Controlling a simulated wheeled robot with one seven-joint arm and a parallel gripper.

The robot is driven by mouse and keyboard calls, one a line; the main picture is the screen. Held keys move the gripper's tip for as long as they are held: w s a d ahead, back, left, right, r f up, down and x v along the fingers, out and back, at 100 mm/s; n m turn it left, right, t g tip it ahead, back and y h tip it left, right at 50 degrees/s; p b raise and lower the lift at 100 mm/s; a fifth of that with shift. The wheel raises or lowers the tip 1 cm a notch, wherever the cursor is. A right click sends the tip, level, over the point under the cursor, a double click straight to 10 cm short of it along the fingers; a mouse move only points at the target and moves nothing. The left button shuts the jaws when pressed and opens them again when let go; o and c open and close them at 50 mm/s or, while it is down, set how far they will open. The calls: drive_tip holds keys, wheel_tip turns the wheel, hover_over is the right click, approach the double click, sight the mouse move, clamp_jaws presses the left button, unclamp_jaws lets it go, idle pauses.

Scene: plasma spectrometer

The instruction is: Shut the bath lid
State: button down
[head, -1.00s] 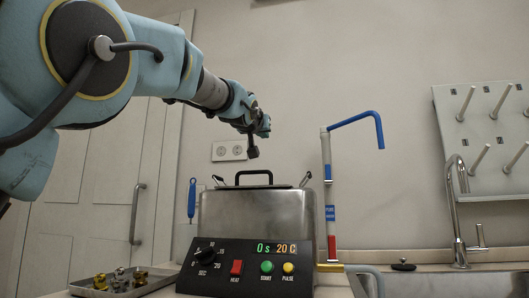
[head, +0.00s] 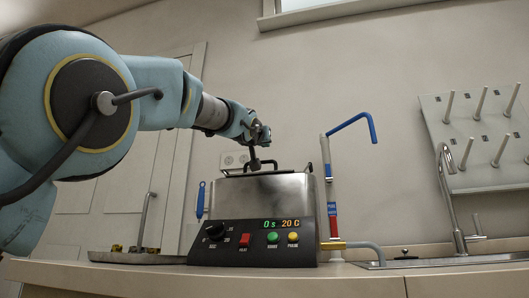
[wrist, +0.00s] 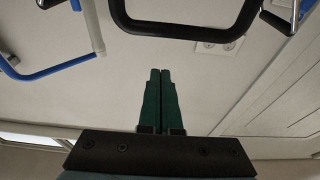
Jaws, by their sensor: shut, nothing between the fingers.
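The bath (head: 268,194) is a steel box above a black control panel, seen from a low angle in the head view. A black loop handle (head: 276,163) stands at its top; it also shows in the wrist view (wrist: 185,31) across the upper edge. From this low angle I cannot tell how the lid lies. My gripper (head: 255,167) is in front of or beside this handle, close to the bath's top. In the wrist view its green fingers (wrist: 160,72) are together with nothing between them, tips just short of the handle in the picture. Contact is not visible.
A condenser-like upright tube with a blue bent pipe (head: 352,122) stands right of the bath. A metal tray (head: 130,257) lies at left. A sink tap (head: 448,195) and peg board (head: 475,140) are at right. The counter front (head: 360,281) is bare.

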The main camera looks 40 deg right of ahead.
drive_tip(key=f+b, duration=0.2)
drive_tip(key=b, duration=0.1)
drive_tip(key=a+f+b, duration=0.1)
drive_tip(key=f+b, duration=0.1)
drive_tip(key=s+a+f+b, duration=0.1)
drive_tip(key=f+b, duration=0.1)
drive_tip(key=b, duration=0.1)
drive_tip(key=shift+s+b, duration=0.1)
drive_tip(key=shift+b, duration=0.25)
drive_tip(key=shift+s+f+b, duration=0.1)
drive_tip(key=shift+f+b, duration=0.45)
drive_tip(key=shift+f, duration=0.25)
drive_tip(key=shift+d, duration=0.1)
wheel_tip(320, 180, up, 6)
drive_tip(key=a+p, duration=0.2)
drive_tip(key=p, duration=0.3)
drive_tip(key=b, duration=1)
approach(262, 172)
drive_tip(key=shift+w+d+r, duration=0.25)
drive_tip(key=shift+r, duration=0.25)
drive_tip(key=shift+w+d+r, duration=0.25)
drive_tip(key=shift+w+r, duration=0.05)
drive_tip(key=shift+r, duration=0.25)
drive_tip(key=shift+w+d+r, duration=0.25)
drive_tip(key=shift+r, duration=0.25)
